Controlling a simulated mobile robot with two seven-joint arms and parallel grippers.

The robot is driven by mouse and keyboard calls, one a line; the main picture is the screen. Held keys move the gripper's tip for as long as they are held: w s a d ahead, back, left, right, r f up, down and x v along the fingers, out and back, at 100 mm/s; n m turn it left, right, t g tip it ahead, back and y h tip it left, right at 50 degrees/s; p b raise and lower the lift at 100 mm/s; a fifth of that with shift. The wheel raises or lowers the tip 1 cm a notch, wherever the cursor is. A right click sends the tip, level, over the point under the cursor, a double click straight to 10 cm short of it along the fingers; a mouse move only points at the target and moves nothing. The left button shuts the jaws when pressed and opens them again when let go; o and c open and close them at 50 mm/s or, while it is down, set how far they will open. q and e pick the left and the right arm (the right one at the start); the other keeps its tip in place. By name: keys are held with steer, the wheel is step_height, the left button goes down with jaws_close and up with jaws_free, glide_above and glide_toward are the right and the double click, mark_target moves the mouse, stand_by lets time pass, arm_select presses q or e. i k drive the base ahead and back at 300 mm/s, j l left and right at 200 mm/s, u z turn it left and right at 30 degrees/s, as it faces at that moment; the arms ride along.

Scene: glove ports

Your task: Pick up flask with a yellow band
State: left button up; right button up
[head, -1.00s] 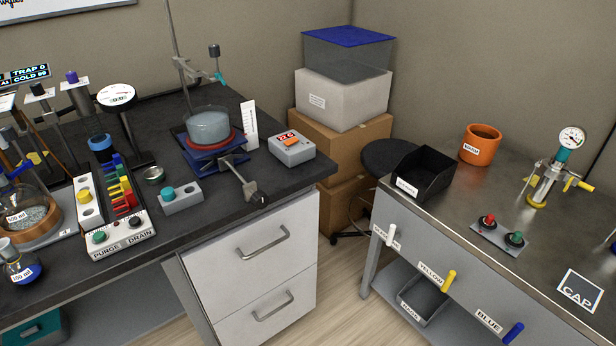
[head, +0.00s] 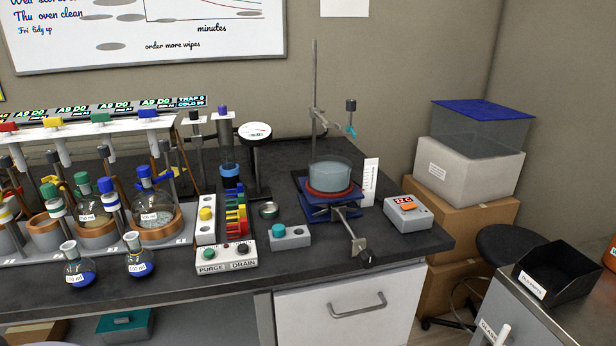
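No flask with a clear yellow band shows in full. At the left edge of the head view, a white piece with a yellowish band (head: 5,214) is cut off, and I cannot tell whether it belongs to a flask. Two small round flasks with blue liquid stand at the bench front, a left one (head: 79,268) and a right one (head: 138,262). A larger flask (head: 155,213) sits in an orange-brown ring, and another flask (head: 92,213) with a green top sits left of it. Neither of my grippers is in view.
The purge and drain box (head: 226,257) stands right of the small flasks. A glass bath (head: 330,174) on a blue jack, a grey controller (head: 408,215) and a clamp stand (head: 315,90) are farther right. The dark bench (head: 310,262) has free room along its front.

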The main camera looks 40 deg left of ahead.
mark_target(140, 263)
steer(key=u, duration=2.1)
